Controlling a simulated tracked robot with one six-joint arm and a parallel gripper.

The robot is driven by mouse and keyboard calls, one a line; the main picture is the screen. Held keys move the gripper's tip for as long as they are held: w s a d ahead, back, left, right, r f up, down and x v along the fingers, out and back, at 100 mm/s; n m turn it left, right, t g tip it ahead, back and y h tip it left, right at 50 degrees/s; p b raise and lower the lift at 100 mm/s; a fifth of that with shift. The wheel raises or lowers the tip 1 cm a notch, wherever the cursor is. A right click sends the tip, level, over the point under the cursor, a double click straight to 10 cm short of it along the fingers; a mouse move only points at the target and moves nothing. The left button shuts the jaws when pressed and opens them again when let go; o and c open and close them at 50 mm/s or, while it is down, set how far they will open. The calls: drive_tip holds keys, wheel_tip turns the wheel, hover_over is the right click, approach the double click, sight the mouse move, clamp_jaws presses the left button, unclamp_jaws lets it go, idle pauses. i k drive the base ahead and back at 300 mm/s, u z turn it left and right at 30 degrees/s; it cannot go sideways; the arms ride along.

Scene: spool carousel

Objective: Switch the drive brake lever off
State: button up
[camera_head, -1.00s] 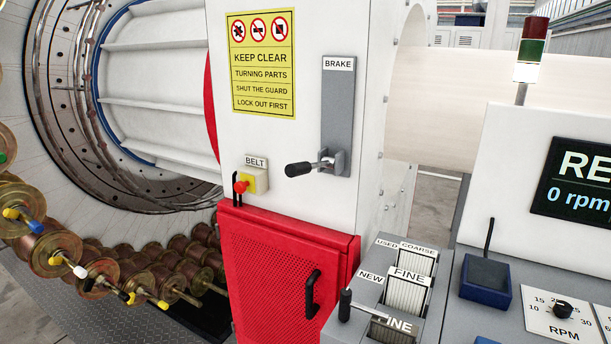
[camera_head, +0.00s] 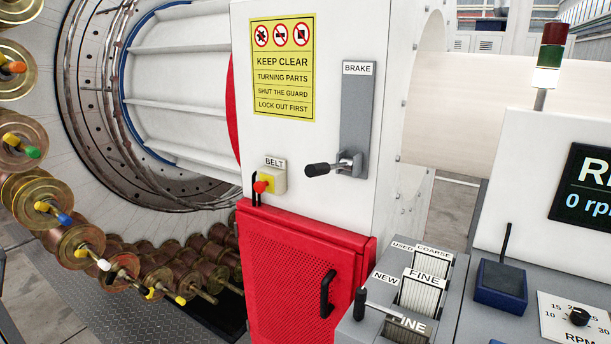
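The brake lever (camera_head: 328,168) has a black grip and a metal pivot at the bottom of a grey plate (camera_head: 357,112) labelled BRAKE. The plate is on the white housing, right of the yellow warning sign (camera_head: 282,68). The lever sticks out roughly level, its grip pointing left. My gripper is not in view, and nothing touches the lever.
A red belt button (camera_head: 261,187) on a yellow box sits left of the lever. Below is a red perforated guard (camera_head: 290,285) with a black handle (camera_head: 326,295). A grey console (camera_head: 460,300) with levers and a blue box (camera_head: 500,287) stands at the lower right. Spools (camera_head: 75,247) line the left.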

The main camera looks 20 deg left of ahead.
sight(316, 169)
drive_tip(key=u, duration=1.65)
drive_tip(key=k, duration=1.1)
drive_tip(key=z, duration=0.35)
drive_tip(key=i, duration=1)
drive_tip(key=z, duration=0.05)
